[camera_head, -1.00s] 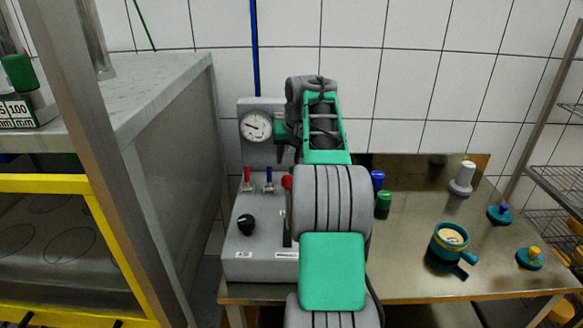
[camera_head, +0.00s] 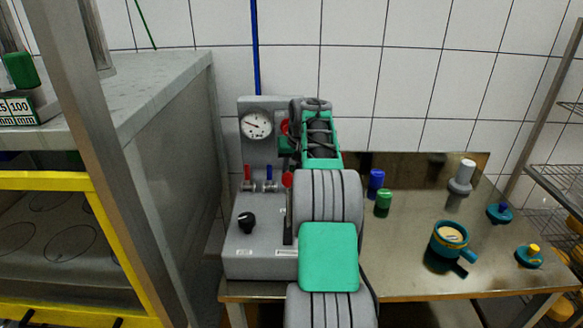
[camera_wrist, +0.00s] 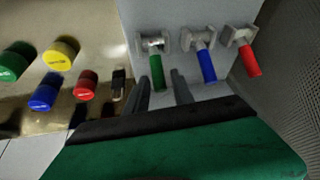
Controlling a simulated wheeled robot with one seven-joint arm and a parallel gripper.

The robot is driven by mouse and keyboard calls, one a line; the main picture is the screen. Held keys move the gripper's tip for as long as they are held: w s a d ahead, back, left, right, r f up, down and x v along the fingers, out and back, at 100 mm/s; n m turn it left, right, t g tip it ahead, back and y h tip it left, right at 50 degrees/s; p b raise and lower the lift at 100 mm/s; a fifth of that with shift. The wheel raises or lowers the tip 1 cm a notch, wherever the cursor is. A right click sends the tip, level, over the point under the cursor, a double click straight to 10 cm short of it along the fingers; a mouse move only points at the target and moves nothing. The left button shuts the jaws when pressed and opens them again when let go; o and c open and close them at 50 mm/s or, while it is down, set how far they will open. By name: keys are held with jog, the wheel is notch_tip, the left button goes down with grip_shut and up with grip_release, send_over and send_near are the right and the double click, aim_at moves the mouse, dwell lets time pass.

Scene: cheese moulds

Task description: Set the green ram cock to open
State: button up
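The green ram cock (camera_wrist: 157,72) shows in the wrist view, with its lever pointing down in that picture from a grey valve body. In the head view my arm hides it. My gripper (camera_wrist: 162,92) is open, with its two dark fingers apart. The green lever's tip appears between the fingers in the wrist view; I cannot tell whether either finger touches it. The blue cock (camera_wrist: 207,66) and red cock (camera_wrist: 249,61) sit beside it, and in the head view the red (camera_head: 247,176) and blue (camera_head: 269,178) levers point up.
The grey press panel carries a gauge (camera_head: 256,125), a black knob (camera_head: 246,222) and a red-topped lever (camera_head: 287,181). Several coloured caps, including a yellow one (camera_wrist: 61,53), show left in the wrist view. A teal mould (camera_head: 449,240) stands on the metal table (camera_head: 400,275).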

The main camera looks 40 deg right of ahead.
grip_shut()
dwell(1.1)
